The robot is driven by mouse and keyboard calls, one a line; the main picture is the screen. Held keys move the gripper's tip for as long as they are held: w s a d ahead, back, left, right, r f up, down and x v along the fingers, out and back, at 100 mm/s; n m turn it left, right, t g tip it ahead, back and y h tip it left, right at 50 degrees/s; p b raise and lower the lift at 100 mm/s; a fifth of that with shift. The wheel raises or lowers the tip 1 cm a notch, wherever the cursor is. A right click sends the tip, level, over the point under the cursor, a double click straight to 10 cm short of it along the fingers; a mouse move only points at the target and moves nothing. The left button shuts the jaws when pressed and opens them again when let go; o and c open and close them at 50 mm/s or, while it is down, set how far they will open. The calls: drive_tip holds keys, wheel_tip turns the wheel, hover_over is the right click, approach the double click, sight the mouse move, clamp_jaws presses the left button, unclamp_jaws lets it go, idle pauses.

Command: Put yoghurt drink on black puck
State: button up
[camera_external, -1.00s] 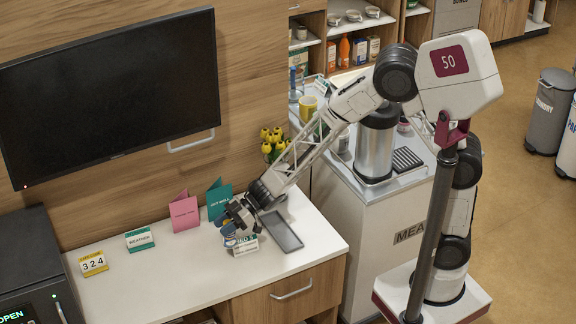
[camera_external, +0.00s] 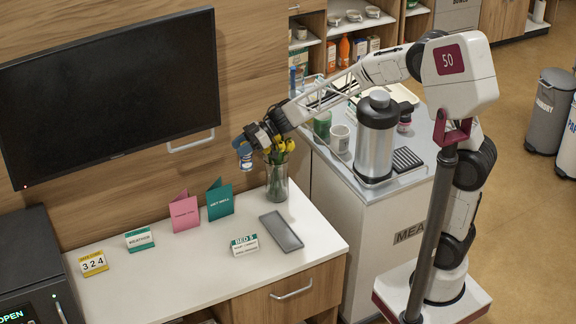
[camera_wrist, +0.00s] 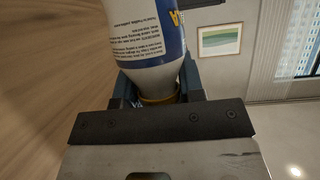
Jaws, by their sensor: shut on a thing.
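My gripper (camera_external: 250,140) is shut on the yoghurt drink (camera_external: 243,152), a small bottle with a blue label. It holds the bottle in the air above the back of the white counter, left of the yellow flowers. In the wrist view the bottle (camera_wrist: 148,38) shows a white and blue printed label, and its narrower end sits between the fingers of my gripper (camera_wrist: 160,90). The bottle's far end is cut off by the top of that view. I cannot make out a black puck in either view.
A glass vase of yellow flowers (camera_external: 278,182) stands just right of the gripper. Below are a dark grey tray (camera_external: 281,232), a bed sign (camera_external: 245,245) and folded cards (camera_external: 220,200). A trolley with a steel urn (camera_external: 375,140) and mugs stands right.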

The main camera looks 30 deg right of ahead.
drive_tip(key=w+d+r+m+t, duration=0.1)
drive_tip(key=w+d+r, duration=0.3)
drive_tip(key=d, duration=0.6)
drive_tip(key=w+d+r, duration=0.3)
drive_tip(key=d+r, duration=0.3)
drive_tip(key=d, duration=0.4)
drive_tip(key=w+d+r+m+t, duration=0.1)
drive_tip(key=w+d+r, duration=0.3)
drive_tip(key=d, duration=0.6)
drive_tip(key=s+d+f+m+t+h, duration=0.1)
drive_tip(key=d+f+m+t+h, duration=0.1)
drive_tip(key=d, duration=1.2)
drive_tip(key=s+d+f+m+t+h, duration=0.2)
drive_tip(key=d+f+m+t, duration=0.1)
drive_tip(key=d, duration=1.2)
drive_tip(key=s+d+f+m+t+h, duration=0.2)
drive_tip(key=d+f+m+t, duration=0.1)
drive_tip(key=d, duration=1.1)
drive_tip(key=shift+d+f+m+t, duration=0.2)
drive_tip(key=shift+d+m+t, duration=0.1)
drive_tip(key=shift+m, duration=0.3)
drive_tip(key=shift+s, duration=0.1)
drive_tip(key=shift+f, duration=2)
drive_tip(key=shift+a+f, duration=0.1)
drive_tip(key=shift+f, duration=1.9)
